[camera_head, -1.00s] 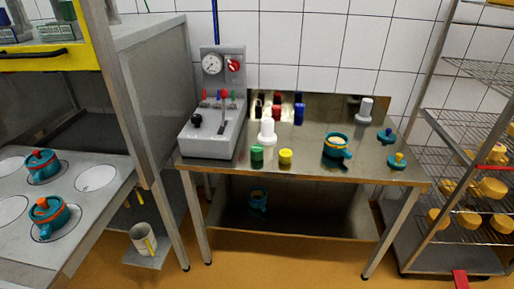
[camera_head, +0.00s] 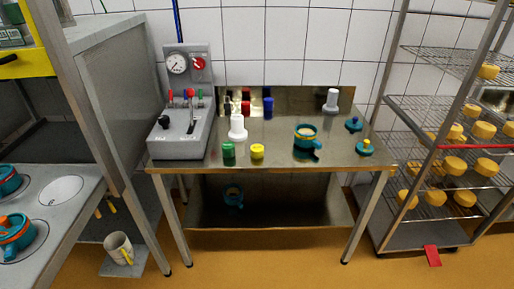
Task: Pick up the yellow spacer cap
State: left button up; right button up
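The yellow spacer cap (camera_head: 257,151) is a small yellow cylinder standing near the front edge of the steel table (camera_head: 280,165). A similar green cap (camera_head: 228,150) stands just to its left. A white stepped piece (camera_head: 237,128) stands behind them. Neither of my grippers shows in the head view, so I cannot see whether they are open or shut.
A teal mould (camera_head: 306,137) with an orange band stands right of the cap, with two teal lids (camera_head: 364,148) farther right. A grey gauge unit (camera_head: 183,120) fills the table's left end. A wire rack (camera_head: 430,150) with cheeses stands right; a grey cabinet stands left.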

aim_at(257, 150)
jog(key=u, duration=1.85)
jog(key=z, duration=1.9)
jog(key=i+l+u, duration=0.25)
jog(key=i+l, duration=0.2)
jog(key=l, duration=0.15)
